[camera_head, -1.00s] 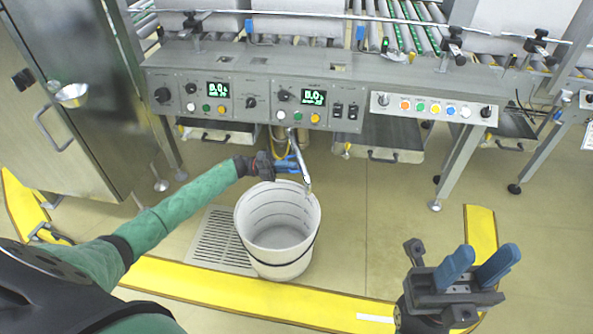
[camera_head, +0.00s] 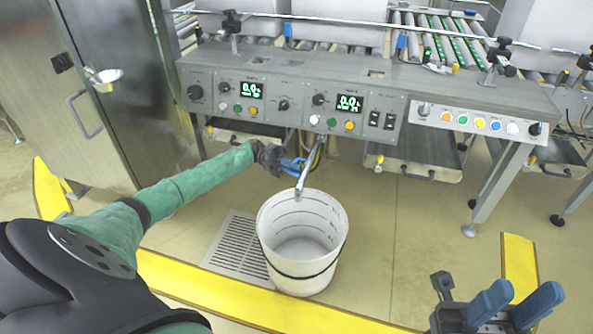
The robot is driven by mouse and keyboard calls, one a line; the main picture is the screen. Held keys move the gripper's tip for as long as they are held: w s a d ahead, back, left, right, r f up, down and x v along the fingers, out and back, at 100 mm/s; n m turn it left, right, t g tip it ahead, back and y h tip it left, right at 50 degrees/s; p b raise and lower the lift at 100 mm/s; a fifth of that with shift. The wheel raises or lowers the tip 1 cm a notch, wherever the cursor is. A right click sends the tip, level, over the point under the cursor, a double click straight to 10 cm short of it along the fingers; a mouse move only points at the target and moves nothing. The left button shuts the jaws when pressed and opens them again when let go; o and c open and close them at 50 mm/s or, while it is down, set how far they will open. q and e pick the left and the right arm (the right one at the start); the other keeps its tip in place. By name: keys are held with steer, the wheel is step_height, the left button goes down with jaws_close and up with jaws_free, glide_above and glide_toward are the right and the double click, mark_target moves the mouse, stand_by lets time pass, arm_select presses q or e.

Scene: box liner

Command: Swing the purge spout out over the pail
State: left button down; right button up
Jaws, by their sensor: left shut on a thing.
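The purge spout (camera_head: 308,172) is a thin metal tube hanging from the lower edge of the grey control panel. It slants down to the left, and its tip appears over the back part of the pail's opening. The white pail (camera_head: 297,272) stands upright on the floor below the panel, with dark graduation marks inside and a dark band around it. My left gripper (camera_head: 294,166), with blue fingers, is shut on the spout from the left, above the pail's back rim. My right gripper (camera_head: 513,305) is at the bottom right, its blue fingers apart and empty.
The control panel (camera_head: 290,88) with lit displays and buttons stands behind the pail. A floor grate (camera_head: 236,245) lies left of the pail, and yellow floor edging (camera_head: 230,292) runs in front. A steel cabinet (camera_head: 105,90) stands at the left. Floor right of the pail is clear.

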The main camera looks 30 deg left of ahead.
arm_select(q)
steer(key=c, duration=1.5)
jaws_free()
steer(key=shift+w, duration=0.1)
steer(key=shift+a, duration=0.1)
steer(key=a, duration=0.5)
steer(key=w+a+f, duration=0.1)
steer(key=a, duration=0.1)
steer(key=shift+a+f+p, duration=0.1)
steer(key=shift+a+p, duration=0.15)
steer(key=shift+p, duration=0.05)
